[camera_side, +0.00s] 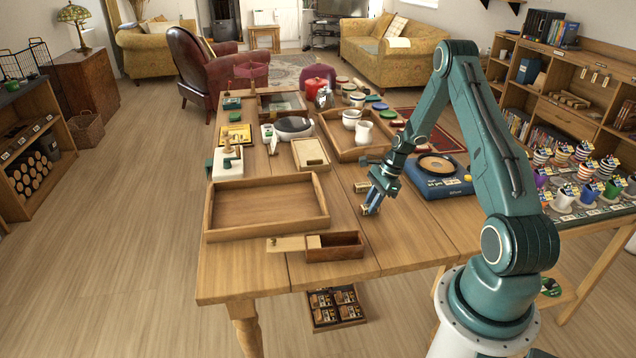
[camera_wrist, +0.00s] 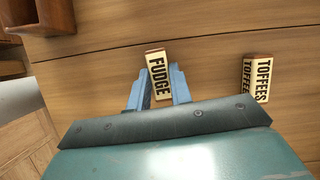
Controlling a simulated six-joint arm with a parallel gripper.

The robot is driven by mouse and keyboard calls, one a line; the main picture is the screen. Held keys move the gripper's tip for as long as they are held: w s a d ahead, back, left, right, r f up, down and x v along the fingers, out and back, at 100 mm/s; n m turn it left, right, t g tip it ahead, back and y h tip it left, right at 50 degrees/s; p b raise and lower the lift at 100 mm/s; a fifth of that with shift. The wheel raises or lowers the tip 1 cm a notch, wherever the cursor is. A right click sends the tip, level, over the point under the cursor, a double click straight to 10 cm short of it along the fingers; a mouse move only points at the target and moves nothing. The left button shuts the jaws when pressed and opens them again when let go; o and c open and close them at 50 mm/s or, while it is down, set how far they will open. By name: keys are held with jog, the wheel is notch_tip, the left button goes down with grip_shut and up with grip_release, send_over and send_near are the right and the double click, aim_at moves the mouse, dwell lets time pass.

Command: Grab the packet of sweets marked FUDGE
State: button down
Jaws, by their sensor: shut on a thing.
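The packet marked FUDGE (camera_wrist: 157,76) is cream with dark lettering and brown ends. It sits between the two blue fingers of my gripper (camera_wrist: 159,86) in the wrist view, and the jaws are shut on it. In the side view my gripper (camera_side: 374,198) is low over the table's right half, near the front. The packet is small there, and I cannot tell whether it touches the table. A similar packet marked TOFFEES (camera_wrist: 256,80) lies apart to the right in the wrist view.
An open wooden box with a sliding lid (camera_side: 335,247) stands at the table's front. A large empty wooden tray (camera_side: 212,212) is behind it. Bare tabletop (camera_side: 345,205) lies between tray and gripper.

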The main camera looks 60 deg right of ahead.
notch_tip(320, 180, up, 19)
jog(key=shift+r, duration=0.2)
dwell(0.4)
